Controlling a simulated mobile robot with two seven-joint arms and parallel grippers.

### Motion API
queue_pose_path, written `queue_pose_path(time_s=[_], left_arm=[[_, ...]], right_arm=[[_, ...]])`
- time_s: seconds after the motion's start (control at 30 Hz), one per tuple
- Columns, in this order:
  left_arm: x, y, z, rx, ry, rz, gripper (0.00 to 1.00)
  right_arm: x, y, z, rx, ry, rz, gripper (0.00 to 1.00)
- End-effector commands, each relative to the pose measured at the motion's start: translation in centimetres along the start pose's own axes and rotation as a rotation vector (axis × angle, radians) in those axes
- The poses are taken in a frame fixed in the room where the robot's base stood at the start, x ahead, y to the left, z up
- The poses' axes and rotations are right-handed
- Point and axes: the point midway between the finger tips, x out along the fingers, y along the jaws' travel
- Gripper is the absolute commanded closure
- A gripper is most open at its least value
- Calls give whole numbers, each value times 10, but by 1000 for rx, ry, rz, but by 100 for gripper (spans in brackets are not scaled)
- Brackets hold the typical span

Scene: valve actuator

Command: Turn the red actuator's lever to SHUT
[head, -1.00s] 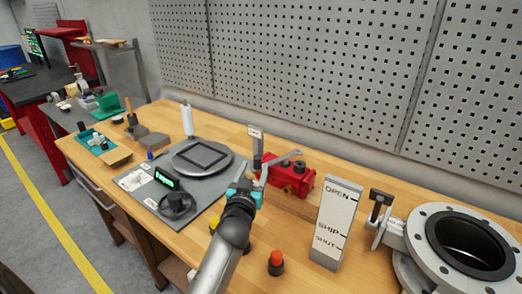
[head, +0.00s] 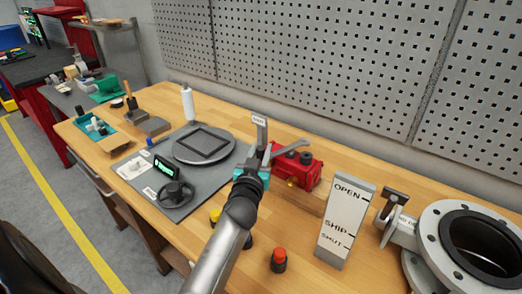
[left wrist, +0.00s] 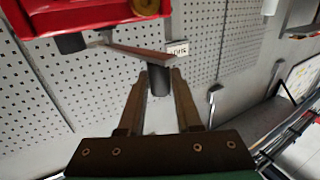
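The red actuator (head: 310,174) sits on the bench, right of my left gripper. Its grey lever (head: 288,149) runs from the top hub out to the left, its free end near a grey upright with a small label (head: 259,119). The wrist view shows the red body (left wrist: 80,14), the lever arm (left wrist: 135,50) and a dark cylindrical handle (left wrist: 158,80) on it. The label reads SHUT, upside down (left wrist: 177,48). My left gripper (head: 266,156) has its fingers on both sides of the handle, apparently touching it (left wrist: 159,82). My right gripper is not in view.
A red-topped button (head: 279,259) is near the bench front. A large flanged valve (head: 470,240) is at right. A grey mat (head: 190,201) with a handwheel (head: 174,192) lies left. A pegboard (head: 330,65) stands behind.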

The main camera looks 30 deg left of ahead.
Motion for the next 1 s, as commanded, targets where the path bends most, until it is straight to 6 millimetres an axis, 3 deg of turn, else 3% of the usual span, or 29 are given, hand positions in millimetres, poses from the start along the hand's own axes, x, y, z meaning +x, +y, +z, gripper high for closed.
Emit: queue_pose_path(time_s=[0.03,0.27,1.0], left_arm=[[0,0,0,0,0,0,74],[0,0,0,0,0,0,100],[0,0,-1,0,1,1,100]], right_arm=[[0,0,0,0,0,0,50],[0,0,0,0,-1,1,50],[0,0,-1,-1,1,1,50]])
